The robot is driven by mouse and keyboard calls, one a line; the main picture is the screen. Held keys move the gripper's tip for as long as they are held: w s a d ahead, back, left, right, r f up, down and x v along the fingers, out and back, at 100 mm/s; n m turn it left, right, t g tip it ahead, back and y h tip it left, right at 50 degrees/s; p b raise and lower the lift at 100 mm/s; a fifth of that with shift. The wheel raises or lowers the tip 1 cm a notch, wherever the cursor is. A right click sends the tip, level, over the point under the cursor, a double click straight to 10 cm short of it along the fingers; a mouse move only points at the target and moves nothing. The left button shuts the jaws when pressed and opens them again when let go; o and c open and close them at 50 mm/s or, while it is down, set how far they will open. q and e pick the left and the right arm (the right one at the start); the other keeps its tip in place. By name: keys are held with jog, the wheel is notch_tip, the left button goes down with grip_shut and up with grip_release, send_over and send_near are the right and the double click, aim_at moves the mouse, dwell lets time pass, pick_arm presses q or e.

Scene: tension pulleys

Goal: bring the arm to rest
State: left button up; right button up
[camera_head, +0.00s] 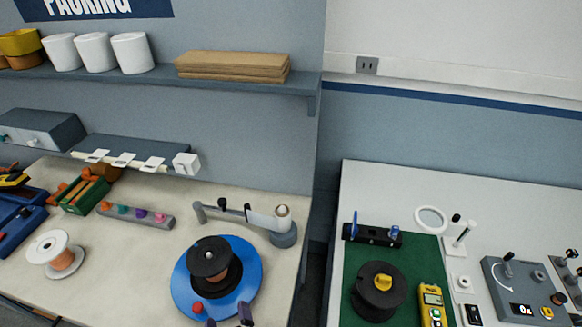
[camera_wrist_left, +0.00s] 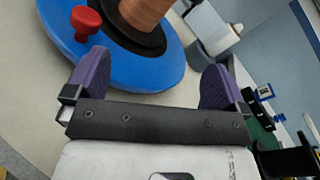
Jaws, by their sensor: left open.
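My left gripper (camera_head: 229,315) is at the bottom edge of the head view, where only its purple fingertips show. It is in front of the blue round base (camera_head: 250,290). In the left wrist view the fingers (camera_wrist_left: 155,72) stand wide apart with nothing between them. The blue base also shows in that view (camera_wrist_left: 125,78), beyond the fingers. A copper spool with a black top (camera_head: 209,256) sits on the blue base, beside a red knob (camera_head: 198,307). My right gripper is not in view.
A grey tension arm (camera_head: 284,235) stands behind the blue base. A white-flanged spool (camera_head: 48,247) and a strip of coloured knobs (camera_head: 135,214) are left. A gap separates this bench from the right bench, which has a green mat (camera_head: 412,262) with a black spool (camera_head: 380,300).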

pick_arm(q)
jog(key=n, duration=0.2)
jog(key=shift+s+a+f+n+g+y, duration=0.2)
jog(key=shift+a+f+n+g+y, duration=0.1)
jog(key=shift+n+g+y, duration=0.1)
jog(key=n+g, duration=0.1)
jog(key=n, duration=0.3)
jog(key=s+a+n+g, duration=0.1)
jog(key=n+g, duration=0.1)
jog(key=n, duration=0.1)
jog(key=a+n+g, duration=0.1)
jog(key=n, duration=0.3)
jog(key=shift+s+a+r+n, duration=0.1)
jog(key=shift+s+a+n, duration=0.05)
jog(key=shift+s+n, duration=0.2)
jog(key=s+a+n+g+h, duration=0.3)
jog(key=s+n+g+h, duration=0.6)
jog(key=s, duration=1.1)
notch_tip(320, 180, up, 24)
jog(key=s+n+y+p, duration=0.1)
jog(key=y+p, duration=0.2)
jog(key=p, duration=2.1)
jog(key=shift+d+t, duration=0.15)
jog(key=shift+t, duration=0.25)
